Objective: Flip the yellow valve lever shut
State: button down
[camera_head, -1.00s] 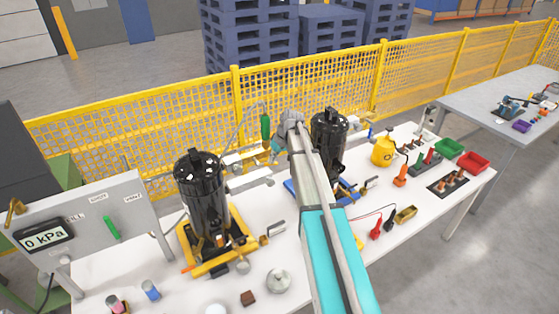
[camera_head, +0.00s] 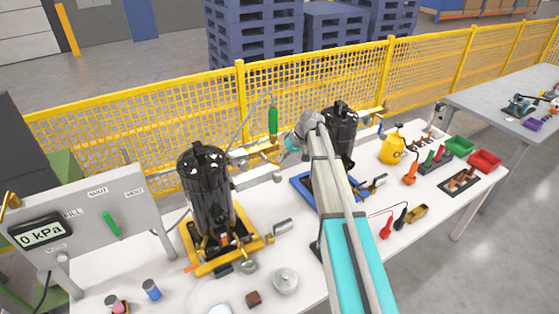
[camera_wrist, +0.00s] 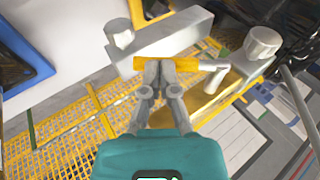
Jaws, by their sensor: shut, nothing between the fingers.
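In the wrist view, the yellow valve lever (camera_wrist: 182,64) lies along the near side of a grey metal bar (camera_wrist: 168,38). Its right end meets a small grey fitting (camera_wrist: 215,66). My gripper (camera_wrist: 160,66) is shut and empty, with its fingertips at the lever's middle, overlapping it in the picture. Whether they touch it I cannot tell. In the head view, my gripper (camera_head: 290,144) is small and partly hidden by my arm, between the two black cylinders, the left (camera_head: 208,190) and the right (camera_head: 341,138). The lever is not clear there.
A panel (camera_head: 90,215) with a green handle (camera_head: 111,223) and a gauge (camera_head: 41,234) reading 0 kPa stands at left. A green-handled part (camera_head: 273,122) rises near the gripper. A yellow mesh fence (camera_head: 150,125) runs behind the white table (camera_head: 180,290). Bins and loose parts lie at right.

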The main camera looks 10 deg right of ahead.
jog(key=shift+s+b+x, duration=0.2)
jog(key=shift+b+x, duration=0.4)
jog(key=shift+x, duration=0.25)
jog(key=shift+s+b+x, duration=0.2)
jog(key=shift+b+x, duration=0.35)
jog(key=shift+x, duration=0.3)
jog(key=shift+s+b+x, duration=0.2)
jog(key=shift+b+x, duration=0.4)
jog(key=shift+x, duration=0.25)
jog(key=shift+a+r, duration=0.1)
jog(key=shift+a, duration=0.15)
jog(key=shift+d, duration=0.1)
jog(key=w+d, duration=0.2)
jog(key=d, duration=1.1)
jog(key=shift+d, duration=0.4)
